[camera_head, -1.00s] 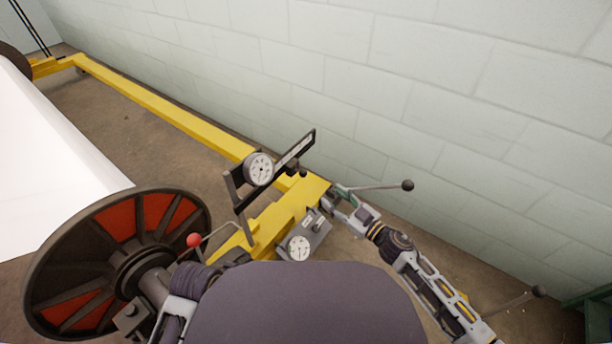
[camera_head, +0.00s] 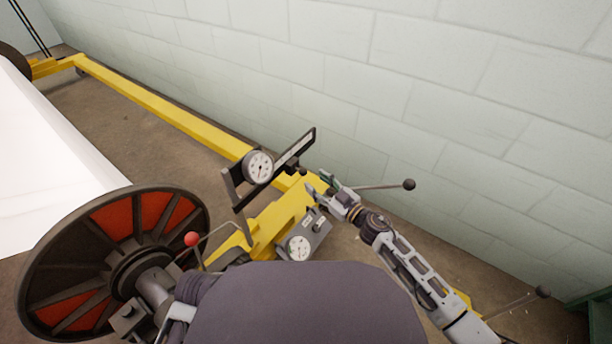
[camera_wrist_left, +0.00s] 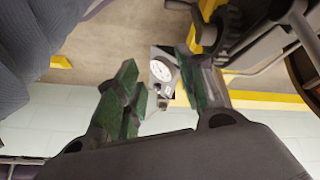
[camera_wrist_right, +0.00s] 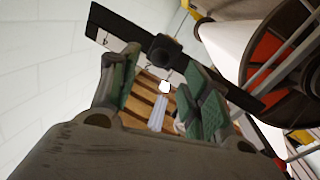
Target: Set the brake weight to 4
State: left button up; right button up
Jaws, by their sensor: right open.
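A black scale bar (camera_head: 297,146) slants up to the right above the yellow beam, with a round white dial (camera_head: 258,166) on it. A small dark knob (camera_head: 301,172) hangs below the bar; I cannot tell whether it is the brake weight. In the right wrist view, the dark bar (camera_wrist_right: 112,24) crosses beyond my fingertips and carries a dark block (camera_wrist_right: 163,48). My right gripper (camera_head: 322,190) is open, just right of and below the bar; its green-padded fingers show apart and empty in the right wrist view (camera_wrist_right: 160,85). My left gripper (camera_wrist_left: 158,90) is open and empty. The scale numbers are unreadable.
A gauge box (camera_head: 302,242) sits beside the yellow beam (camera_head: 160,108). A ball-ended lever (camera_head: 380,186) sticks out behind my right gripper. A red-ball lever (camera_head: 191,239) stands near the large red-and-black wheel (camera_head: 118,215). A block wall (camera_head: 440,90) rises behind.

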aim_at(306, 173)
jog(key=shift+b+x, duration=0.35)
jog(key=shift+x, duration=1.2)
pick_arm(q)
jog(key=shift+w+d+f+b, duration=0.1)
jog(key=shift+d+f+b, duration=0.15)
jog(key=shift+f, duration=0.6)
jog(key=shift+d+f+b, duration=0.1)
jog(key=shift+d+f, duration=0.1)
jog(key=shift+f, duration=0.65)
pick_arm(e)
jog(key=shift+x, duration=1.45)
grip_shut()
